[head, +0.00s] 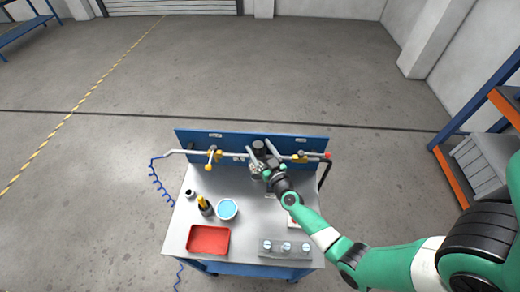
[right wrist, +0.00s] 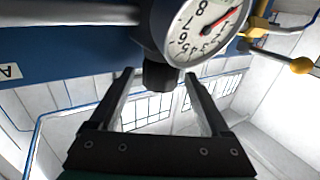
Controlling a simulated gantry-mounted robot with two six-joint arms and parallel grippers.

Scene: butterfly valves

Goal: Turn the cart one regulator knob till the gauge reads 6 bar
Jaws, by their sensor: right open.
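The regulator's dark knob (right wrist: 160,76) shows in the right wrist view, joined to a round gauge (right wrist: 192,28) with a white face. The gauge face is partly cut off by the top edge. Its red needle points up and right in the picture, away from the 6; I cannot read an exact value. My right gripper (head: 262,148) is open at the cart's blue back panel. In the right wrist view its two fingertips (right wrist: 158,74) stand on either side of the knob, with gaps visible and no clear contact. My left gripper is not in view.
The cart (head: 178,228) carries a red tray (head: 208,240), a blue-topped round container (head: 227,209), a dark bottle with a yellow top (head: 204,205) and a block with several round parts (head: 286,247). Yellow valve handles (head: 210,158) flank the regulator along the pipe. Open floor surrounds the cart.

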